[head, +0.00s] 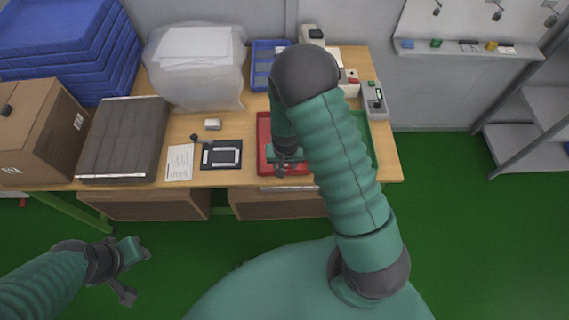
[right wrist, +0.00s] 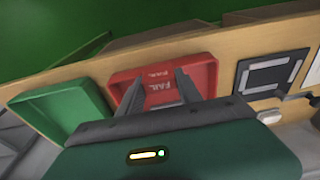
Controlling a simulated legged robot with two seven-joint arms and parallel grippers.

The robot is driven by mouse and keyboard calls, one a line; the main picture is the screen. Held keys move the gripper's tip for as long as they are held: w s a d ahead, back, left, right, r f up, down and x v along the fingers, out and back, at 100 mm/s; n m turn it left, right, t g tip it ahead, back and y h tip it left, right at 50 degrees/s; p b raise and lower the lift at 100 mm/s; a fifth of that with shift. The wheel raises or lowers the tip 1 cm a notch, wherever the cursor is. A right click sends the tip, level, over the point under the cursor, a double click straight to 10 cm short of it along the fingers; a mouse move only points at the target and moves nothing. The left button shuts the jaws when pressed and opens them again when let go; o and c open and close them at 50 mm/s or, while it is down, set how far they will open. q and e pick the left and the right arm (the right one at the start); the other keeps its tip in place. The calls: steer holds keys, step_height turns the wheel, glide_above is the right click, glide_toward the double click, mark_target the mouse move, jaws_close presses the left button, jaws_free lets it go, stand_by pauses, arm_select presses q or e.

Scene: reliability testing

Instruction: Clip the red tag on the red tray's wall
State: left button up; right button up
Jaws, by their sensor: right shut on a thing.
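The red tray (head: 263,130) lies near the front of the table in the head view, partly hidden by my right arm. It also shows in the right wrist view (right wrist: 204,71), with white FAIL lettering. My right gripper (head: 283,168) is over the tray's front part, fingers pointing down at it. In the right wrist view a red patch marked FAIL, apparently the red tag (right wrist: 161,87), shows between its fingers. The tag's outline blends with the tray, so I cannot tell whether it touches the wall. My left gripper (head: 138,272) is open and empty, low beside the table.
A green tray (right wrist: 58,115) lies beside the red one. On its other side is a black frame-shaped fixture (head: 221,154), then a paper sheet (head: 180,162). A blue bin (head: 262,72) and small devices stand behind. A dark grey case (head: 124,138) is at left.

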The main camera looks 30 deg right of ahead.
steer(key=shift+f, duration=0.25)
steer(key=shift+r+p, duration=0.45)
steer(key=shift+r, duration=0.15)
stand_by(0.3)
steer(key=shift+f+b, duration=0.45)
steer(key=shift+f, duration=0.15)
stand_by(0.8)
steer(key=o, duration=1.4)
steer(key=shift+r, duration=0.1)
step_height(320, 180, up, 7)
steer(key=p, duration=0.6)
